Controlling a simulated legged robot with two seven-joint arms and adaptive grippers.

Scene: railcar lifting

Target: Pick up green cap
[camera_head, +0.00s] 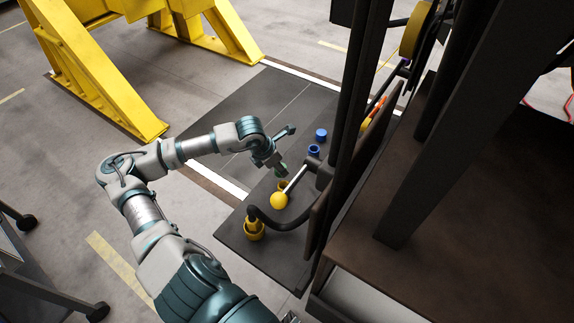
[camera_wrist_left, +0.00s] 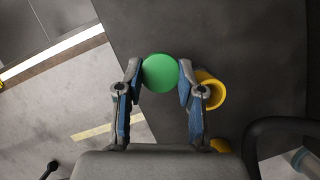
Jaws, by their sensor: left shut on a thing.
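The green cap (camera_wrist_left: 160,73) is a round green disc between the two fingers of my left gripper (camera_wrist_left: 160,80) in the left wrist view. The fingers are shut on its sides. In the head view my left gripper (camera_head: 281,165) hangs over the dark plate, and only a small bit of the green cap (camera_head: 280,174) shows below it. A yellow open cup (camera_wrist_left: 209,90) lies just right of the right finger in the wrist view. I cannot tell the cap's exact height above the plate. My right gripper is not in view.
A yellow ball (camera_head: 279,200) on a grey lever stands close to my left gripper. A yellow connector (camera_head: 254,229) on a black hose is nearer. Dark vertical posts (camera_head: 358,110) of the railcar stand right. Yellow stands (camera_head: 95,75) are at back left.

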